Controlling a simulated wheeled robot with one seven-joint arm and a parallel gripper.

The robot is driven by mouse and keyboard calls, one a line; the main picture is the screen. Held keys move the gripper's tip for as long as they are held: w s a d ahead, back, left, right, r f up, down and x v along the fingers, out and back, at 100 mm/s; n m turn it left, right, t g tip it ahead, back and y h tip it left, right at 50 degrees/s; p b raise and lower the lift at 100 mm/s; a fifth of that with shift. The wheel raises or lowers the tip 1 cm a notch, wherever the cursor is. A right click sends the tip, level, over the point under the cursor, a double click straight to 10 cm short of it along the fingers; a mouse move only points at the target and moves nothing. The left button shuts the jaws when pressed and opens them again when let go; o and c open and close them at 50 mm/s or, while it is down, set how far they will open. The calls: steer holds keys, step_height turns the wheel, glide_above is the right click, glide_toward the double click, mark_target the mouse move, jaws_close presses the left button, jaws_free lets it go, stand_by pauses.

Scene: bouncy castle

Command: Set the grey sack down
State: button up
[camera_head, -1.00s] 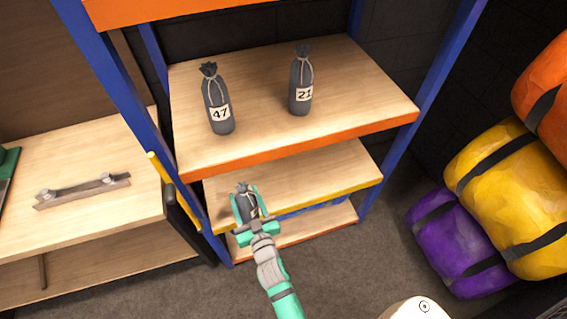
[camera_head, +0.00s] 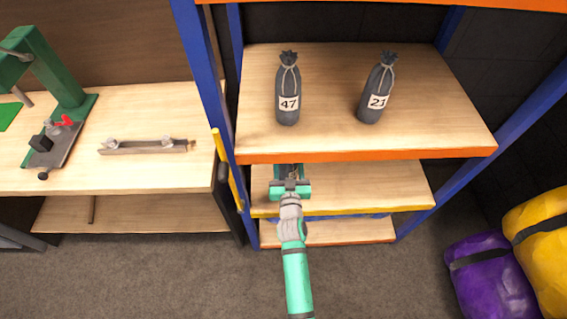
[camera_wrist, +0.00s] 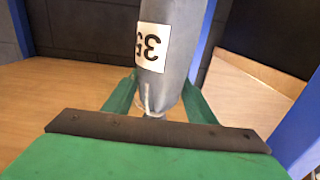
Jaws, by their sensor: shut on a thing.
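In the wrist view a grey sack (camera_wrist: 172,45) with a white number label, reading upside down, stands between the green fingers of my gripper (camera_wrist: 155,98). The gripper is shut on it near its tied neck. In the head view my gripper (camera_head: 289,180) reaches over the yellow-edged middle shelf (camera_head: 370,185), under the orange-edged upper shelf (camera_head: 440,125). The held sack is mostly hidden there by the gripper and the upper shelf. I cannot tell whether its base touches the shelf.
Two similar sacks, number 47 (camera_head: 288,90) and number 21 (camera_head: 377,90), stand on the upper shelf. Blue rack posts (camera_head: 200,75) flank the shelves. A workbench (camera_head: 130,170) is at left; purple (camera_head: 490,280) and yellow (camera_head: 545,240) bags lie at right. The middle shelf's right side looks clear.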

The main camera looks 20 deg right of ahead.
steer(key=w+f, duration=0.4)
steer(key=f, duration=0.1)
steer(key=shift+a, duration=0.25)
steer(key=shift+w+f, duration=0.15)
steer(key=shift+f, duration=0.7)
steer(key=shift+w+f, duration=0.1)
steer(key=shift+f, duration=0.85)
steer(key=o, duration=1.5)
steer(key=shift+f, duration=0.15)
